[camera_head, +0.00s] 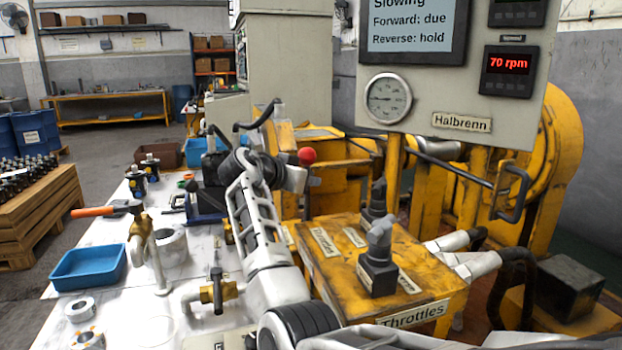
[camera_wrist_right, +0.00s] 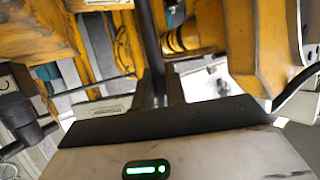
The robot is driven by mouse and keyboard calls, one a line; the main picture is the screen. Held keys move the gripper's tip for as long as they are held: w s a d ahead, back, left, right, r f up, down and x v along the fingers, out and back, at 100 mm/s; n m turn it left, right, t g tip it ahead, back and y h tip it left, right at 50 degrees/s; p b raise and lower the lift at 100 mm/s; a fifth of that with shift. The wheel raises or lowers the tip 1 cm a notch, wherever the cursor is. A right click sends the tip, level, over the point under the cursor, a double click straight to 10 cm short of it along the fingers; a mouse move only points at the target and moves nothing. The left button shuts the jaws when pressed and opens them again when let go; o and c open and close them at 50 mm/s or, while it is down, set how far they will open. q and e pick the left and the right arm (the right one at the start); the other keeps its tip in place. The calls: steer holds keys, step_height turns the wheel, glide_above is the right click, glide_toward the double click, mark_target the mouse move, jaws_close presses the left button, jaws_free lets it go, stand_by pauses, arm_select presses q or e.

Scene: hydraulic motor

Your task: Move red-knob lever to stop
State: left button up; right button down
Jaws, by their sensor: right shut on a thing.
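The red knob (camera_head: 307,156) tops a lever beside the yellow machinery, just right of my right gripper (camera_head: 297,177) in the head view. My right arm reaches up the middle of that view and its wrist partly hides the lever's surroundings. In the right wrist view, a dark lever shaft (camera_wrist_right: 149,45) runs between the two fingers of my right gripper (camera_wrist_right: 159,88), which is shut on it. The knob itself does not show clearly there. A stop mark is not readable in either view. My left gripper is not in view.
A yellow box labelled Throttles (camera_head: 413,314) with grey-topped levers stands right of my arm. A panel (camera_head: 461,122) above shows 70 rpm, "Forward: due" and "Reverse: hold". A white bench (camera_head: 120,318) with a blue tray (camera_head: 88,267), brass valves and fittings lies left.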

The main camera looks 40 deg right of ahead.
steer(key=c, duration=1.4)
jaws_free()
steer(key=shift+c, duration=0.2)
steer(key=v, duration=1.6)
steer(key=shift+w, duration=0.1)
